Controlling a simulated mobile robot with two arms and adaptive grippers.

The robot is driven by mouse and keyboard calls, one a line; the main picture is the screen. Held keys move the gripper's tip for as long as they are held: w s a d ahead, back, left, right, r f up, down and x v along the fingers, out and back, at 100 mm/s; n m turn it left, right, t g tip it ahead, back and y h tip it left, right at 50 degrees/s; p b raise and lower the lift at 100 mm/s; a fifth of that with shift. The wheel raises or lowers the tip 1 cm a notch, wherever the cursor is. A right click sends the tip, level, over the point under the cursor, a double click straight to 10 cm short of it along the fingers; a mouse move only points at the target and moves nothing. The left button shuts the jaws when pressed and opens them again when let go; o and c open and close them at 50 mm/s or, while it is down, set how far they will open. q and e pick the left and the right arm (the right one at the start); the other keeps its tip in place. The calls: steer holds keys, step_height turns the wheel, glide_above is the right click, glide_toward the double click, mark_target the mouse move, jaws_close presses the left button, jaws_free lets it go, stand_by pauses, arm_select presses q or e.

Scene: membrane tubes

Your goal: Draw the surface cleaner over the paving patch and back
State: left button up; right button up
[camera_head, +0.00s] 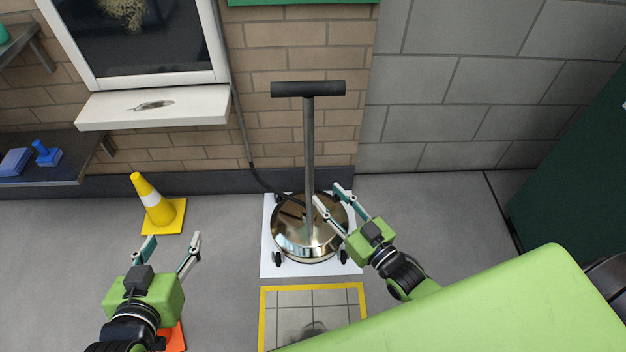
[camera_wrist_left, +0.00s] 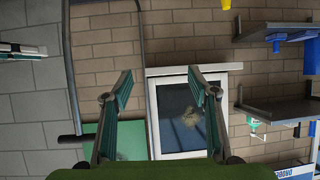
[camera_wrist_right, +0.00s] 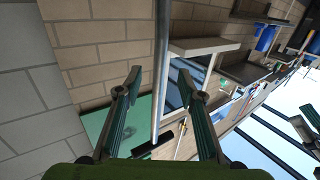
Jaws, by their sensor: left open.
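The surface cleaner (camera_head: 290,240) is a round, shiny metal disc on small wheels, standing on a white mat (camera_head: 269,262). Its grey pole (camera_head: 309,140) rises to a dark T-handle (camera_head: 308,89). My right gripper (camera_head: 330,194) is open, just right of the pole in the head view. In the right wrist view, the pole (camera_wrist_right: 161,70) shows between the open fingers; I cannot tell how near. My left gripper (camera_head: 171,243) is open and empty, left of the mat.
A yellow cone (camera_head: 154,203) stands left of the cleaner, and an orange object (camera_head: 176,338) is partly hidden by my left gripper. A dark hose (camera_head: 243,135) runs down the brick wall to the cleaner. A white sill (camera_head: 180,106) juts out. Floor right of the mat is clear.

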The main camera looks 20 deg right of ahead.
mark_target(312, 179)
steer(key=b+x, duration=0.2)
steer(key=x, duration=0.6)
steer(key=shift+w+a+f, duration=0.1)
steer(key=shift+w, duration=0.55)
arm_select(q)
steer(key=w+d+r+t+h, duration=0.1)
steer(key=r+t, duration=0.2)
steer(key=r, duration=0.3)
steer(key=w+d+r+t+h, duration=0.1)
steer(key=w+r+t, duration=0.1)
steer(key=r, duration=0.3)
steer(key=shift+w+d+r+t, duration=0.25)
steer(key=shift+w+r+t, duration=0.1)
steer(key=shift+t, duration=0.15)
arm_select(e)
jaws_close()
